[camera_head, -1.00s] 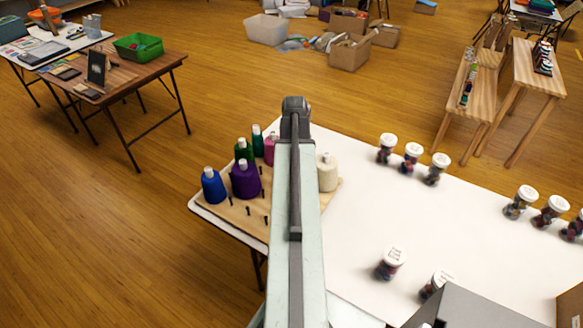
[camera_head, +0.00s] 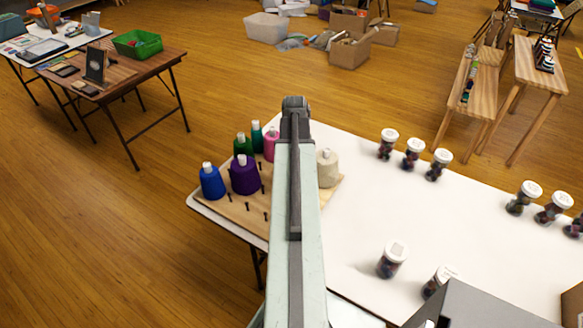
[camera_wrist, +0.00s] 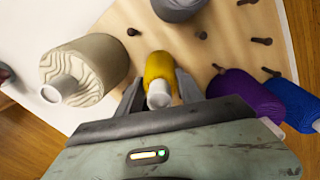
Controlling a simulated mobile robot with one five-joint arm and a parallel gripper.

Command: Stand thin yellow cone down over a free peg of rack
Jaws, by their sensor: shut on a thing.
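In the wrist view, a thin yellow cone (camera_wrist: 158,68) with a white tip is between the fingers of my gripper (camera_wrist: 160,92), which is shut on it. The cone is over the wooden rack (camera_wrist: 178,40); whether its base touches the board I cannot tell. Free dark pegs show on the rack, such as one peg (camera_wrist: 133,32) just beyond the cone and another peg (camera_wrist: 262,41) to the right. In the head view, the rack (camera_head: 240,217) lies at the table's left end with free pegs at its front. My arm hides the yellow cone and gripper there.
A cream cone (camera_wrist: 88,68) stands left of my gripper, and a purple cone (camera_wrist: 243,95) and blue cone (camera_wrist: 292,103) stand right. A grey cone (camera_wrist: 178,8) is beyond. Several lidded jars (camera_head: 393,260) stand on the white table (camera_head: 360,215), clear in its middle.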

